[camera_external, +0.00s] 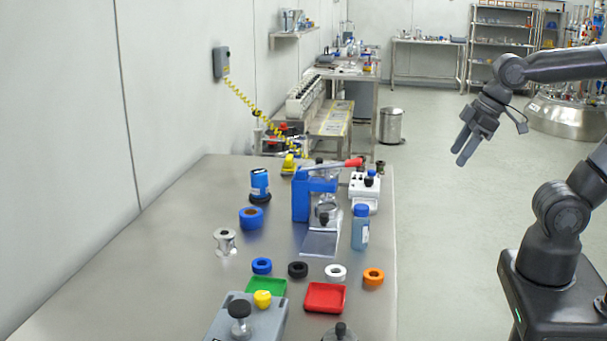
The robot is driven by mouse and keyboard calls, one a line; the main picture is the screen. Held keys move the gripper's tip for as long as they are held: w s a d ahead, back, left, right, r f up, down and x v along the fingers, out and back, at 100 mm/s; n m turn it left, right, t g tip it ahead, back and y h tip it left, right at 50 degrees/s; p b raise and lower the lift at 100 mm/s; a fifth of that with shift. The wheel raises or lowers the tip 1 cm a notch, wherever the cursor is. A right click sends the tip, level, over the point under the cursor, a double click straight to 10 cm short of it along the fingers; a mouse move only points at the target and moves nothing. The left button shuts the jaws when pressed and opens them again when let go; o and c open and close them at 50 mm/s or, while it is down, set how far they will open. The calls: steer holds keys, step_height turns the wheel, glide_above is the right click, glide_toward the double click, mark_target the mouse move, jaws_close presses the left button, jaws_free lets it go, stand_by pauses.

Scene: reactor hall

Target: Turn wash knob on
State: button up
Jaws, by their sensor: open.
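My gripper (461,153) hangs in the air to the right of the steel table, fingers pointing down and left, open and empty. It is well apart from everything on the table. No knob is legibly marked as the wash knob. Another dark knob (340,330) is cut off by the bottom edge. A white device (364,190) with small black knobs sits at the back right of the table. I cannot tell which knob is the task's.
The steel table (180,255) carries a blue press (302,197) with a red lever, a blue-capped bottle (360,230), several coloured rings, a green tray (278,286) and a red tray (310,298). Open floor lies between table and my base. The table's left side is clear.

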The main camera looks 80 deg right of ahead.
steer(key=shift+n+g, duration=0.3)
steer(key=shift+g, duration=0.4)
steer(key=w+d, duration=0.1)
steer(key=w, duration=0.1)
steer(key=w+d+r, duration=0.1)
steer(key=w, duration=0.1)
steer(key=w+d, duration=0.2)
steer(key=shift+w+r, duration=0.15)
steer(key=shift+w, duration=0.25)
steer(key=shift+c, duration=1)
steer(key=n+g, duration=0.2)
steer(key=g, duration=0.2)
glide_toward(369, 178)
step_height(369, 178, down, 8)
steer(key=shift+s+d+f, duration=0.1)
steer(key=shift+s+f, duration=0.05)
steer(key=shift+f, duration=0.1)
steer(key=shift+c, duration=0.3)
steer(key=c, duration=0.9)
